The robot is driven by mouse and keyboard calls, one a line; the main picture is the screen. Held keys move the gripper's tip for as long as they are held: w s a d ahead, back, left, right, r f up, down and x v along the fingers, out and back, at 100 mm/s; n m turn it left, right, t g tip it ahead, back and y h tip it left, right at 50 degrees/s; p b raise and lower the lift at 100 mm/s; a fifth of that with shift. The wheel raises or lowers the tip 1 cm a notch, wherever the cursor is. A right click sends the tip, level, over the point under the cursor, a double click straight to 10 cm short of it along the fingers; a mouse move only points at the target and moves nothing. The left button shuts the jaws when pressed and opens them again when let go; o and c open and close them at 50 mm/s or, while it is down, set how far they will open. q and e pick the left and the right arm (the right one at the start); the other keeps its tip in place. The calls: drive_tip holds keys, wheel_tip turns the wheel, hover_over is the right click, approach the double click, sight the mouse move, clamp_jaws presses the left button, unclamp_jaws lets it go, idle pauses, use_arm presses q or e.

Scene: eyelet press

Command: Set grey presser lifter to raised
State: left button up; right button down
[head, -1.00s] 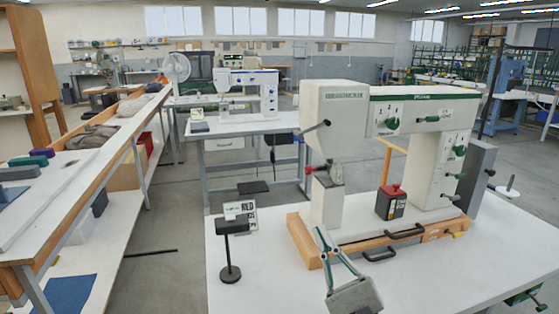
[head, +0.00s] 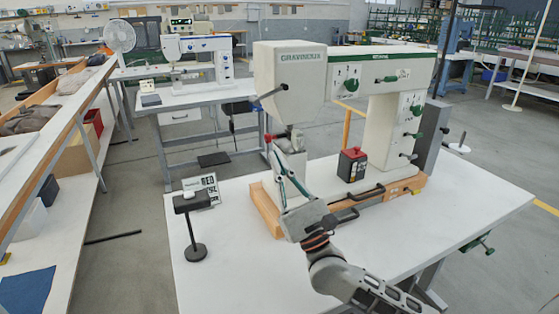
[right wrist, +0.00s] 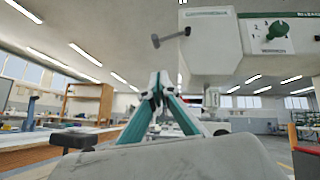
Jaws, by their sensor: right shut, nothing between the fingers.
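The lever on the left side of the white machine head, a dark grey bar with a knob end, looks like the grey presser lifter (head: 268,95). Its free end points left and slightly down from its pivot. In the right wrist view the lifter (right wrist: 171,36) shows above the fingertips, apart from them. My right gripper (head: 274,148) is shut and empty, fingers pointing up, below the lifter and in front of the needle area. Its fingertips also show in the right wrist view (right wrist: 158,78). My left gripper is out of view.
The white eyelet press (head: 290,68) stands on a wooden base on a white table (head: 225,260). A red-topped black box (head: 352,165) sits under its arm. A black stand (head: 194,225) and a printed sign (head: 203,188) are left of the press. Green knobs (head: 352,84) are on its front.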

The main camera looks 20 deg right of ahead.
sight(268, 95)
use_arm(q)
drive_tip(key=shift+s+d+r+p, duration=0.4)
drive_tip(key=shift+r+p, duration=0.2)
drive_tip(key=shift+p, duration=0.6)
use_arm(e)
drive_tip(key=w+a+r, duration=0.2)
drive_tip(key=w+r, duration=0.2)
drive_tip(key=r, duration=0.4)
drive_tip(key=shift+w+r, duration=0.3)
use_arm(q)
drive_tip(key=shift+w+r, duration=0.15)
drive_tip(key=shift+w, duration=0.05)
